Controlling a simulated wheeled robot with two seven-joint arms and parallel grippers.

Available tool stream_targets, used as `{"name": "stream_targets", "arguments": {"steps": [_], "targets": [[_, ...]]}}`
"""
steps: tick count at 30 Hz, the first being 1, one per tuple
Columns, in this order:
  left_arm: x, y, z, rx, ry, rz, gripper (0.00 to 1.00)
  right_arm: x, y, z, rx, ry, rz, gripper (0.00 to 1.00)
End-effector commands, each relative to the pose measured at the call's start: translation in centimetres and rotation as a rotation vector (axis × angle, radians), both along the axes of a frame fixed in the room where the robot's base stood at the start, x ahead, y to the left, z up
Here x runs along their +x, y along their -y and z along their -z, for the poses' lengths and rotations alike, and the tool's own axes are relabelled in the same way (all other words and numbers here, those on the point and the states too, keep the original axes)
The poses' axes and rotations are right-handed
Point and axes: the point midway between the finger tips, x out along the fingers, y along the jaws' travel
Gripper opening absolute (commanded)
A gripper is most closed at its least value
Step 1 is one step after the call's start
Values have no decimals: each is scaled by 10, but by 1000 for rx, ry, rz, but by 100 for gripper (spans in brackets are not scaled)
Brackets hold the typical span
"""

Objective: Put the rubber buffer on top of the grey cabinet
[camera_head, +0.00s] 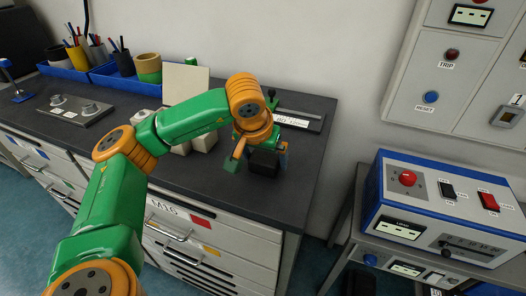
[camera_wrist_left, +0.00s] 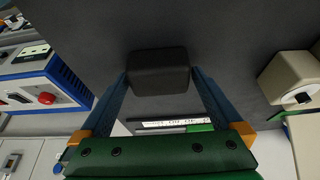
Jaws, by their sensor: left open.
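The black block that looks like the rubber buffer (camera_head: 264,163) is on the dark worktop near its right end. In the left wrist view the buffer (camera_wrist_left: 158,72) sits between my fingertips. My left gripper (camera_head: 259,166) points down over it, open, with one finger on each side; I cannot tell whether either finger touches it. The gripper (camera_wrist_left: 160,80) also shows in the wrist view. My right gripper is not in view.
A blue and white instrument box (camera_head: 440,208) stands on a lower stand at the right, beyond a gap. Blue bins (camera_head: 92,73) with pen cups, a metal plate with knobs (camera_head: 82,108) and a pale upright board (camera_head: 186,85) occupy the worktop's left and back.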

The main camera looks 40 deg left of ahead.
Motion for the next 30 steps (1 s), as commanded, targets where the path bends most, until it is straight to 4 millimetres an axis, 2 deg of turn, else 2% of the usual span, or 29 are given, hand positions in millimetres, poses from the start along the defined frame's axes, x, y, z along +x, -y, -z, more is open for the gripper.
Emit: {"name": "stream_targets", "arguments": {"steps": [5, 9, 15, 19, 30], "targets": [[-10, 3, -28, 0, 6, 1, 100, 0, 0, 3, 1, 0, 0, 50], [-23, 6, -62, -1, 7, 2, 100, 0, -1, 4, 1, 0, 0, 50], [-40, 10, -107, 1, 5, 0, 100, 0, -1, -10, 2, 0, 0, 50], [-44, 11, -114, 1, 2, 1, 100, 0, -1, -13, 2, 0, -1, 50], [-45, 11, -112, 0, 0, 0, 100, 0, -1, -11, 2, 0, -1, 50]]}}
